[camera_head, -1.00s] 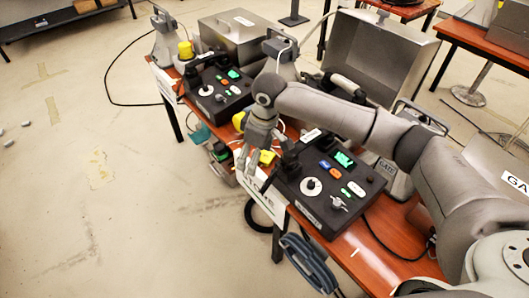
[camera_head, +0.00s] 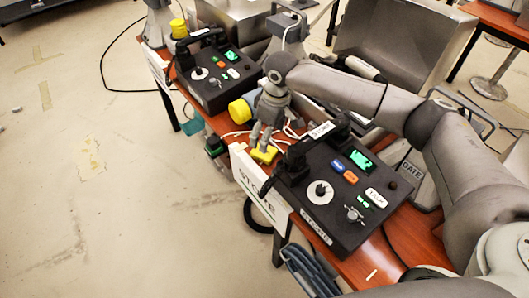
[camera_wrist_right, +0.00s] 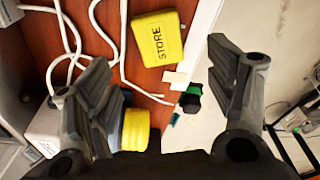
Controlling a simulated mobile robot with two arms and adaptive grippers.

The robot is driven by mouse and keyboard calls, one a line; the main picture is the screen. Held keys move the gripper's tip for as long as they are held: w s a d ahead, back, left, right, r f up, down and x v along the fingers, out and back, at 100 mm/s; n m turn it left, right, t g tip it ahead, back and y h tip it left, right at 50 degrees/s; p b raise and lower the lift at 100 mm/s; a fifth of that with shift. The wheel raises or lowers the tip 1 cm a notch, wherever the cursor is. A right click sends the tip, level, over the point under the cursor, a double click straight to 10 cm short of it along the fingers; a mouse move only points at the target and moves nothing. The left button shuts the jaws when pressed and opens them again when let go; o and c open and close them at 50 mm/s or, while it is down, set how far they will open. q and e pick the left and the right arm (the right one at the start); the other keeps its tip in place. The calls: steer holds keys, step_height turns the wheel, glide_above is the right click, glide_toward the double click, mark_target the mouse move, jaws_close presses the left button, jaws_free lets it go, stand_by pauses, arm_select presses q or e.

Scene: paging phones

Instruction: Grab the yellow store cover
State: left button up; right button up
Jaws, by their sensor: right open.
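The yellow store cover (camera_head: 264,154) lies on the brown table near its edge, left of the nearer black console. In the right wrist view the cover (camera_wrist_right: 158,40) is a yellow block with "STORE" printed on it, beside several white cables. My right gripper (camera_head: 262,142) is close above the cover, pointing down. In the wrist view its fingers (camera_wrist_right: 160,65) are spread wide and empty, with the cover ahead between them. I cannot tell whether a finger touches it. My left gripper is not in view.
The nearer black console (camera_head: 335,190) is right of my gripper. A second console (camera_head: 215,75) is farther left. A yellow cylinder (camera_head: 240,110) lies beside my gripper and also shows in the wrist view (camera_wrist_right: 136,128). A white "STORE" sign (camera_head: 256,190) hangs at the table edge.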

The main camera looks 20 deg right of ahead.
steer(key=f, duration=0.7)
steer(key=shift+w+a+f, duration=0.35)
steer(key=shift+w, duration=0.05)
steer(key=shift+c, duration=0.3)
steer(key=shift+r, duration=0.15)
steer(key=c, duration=1.1)
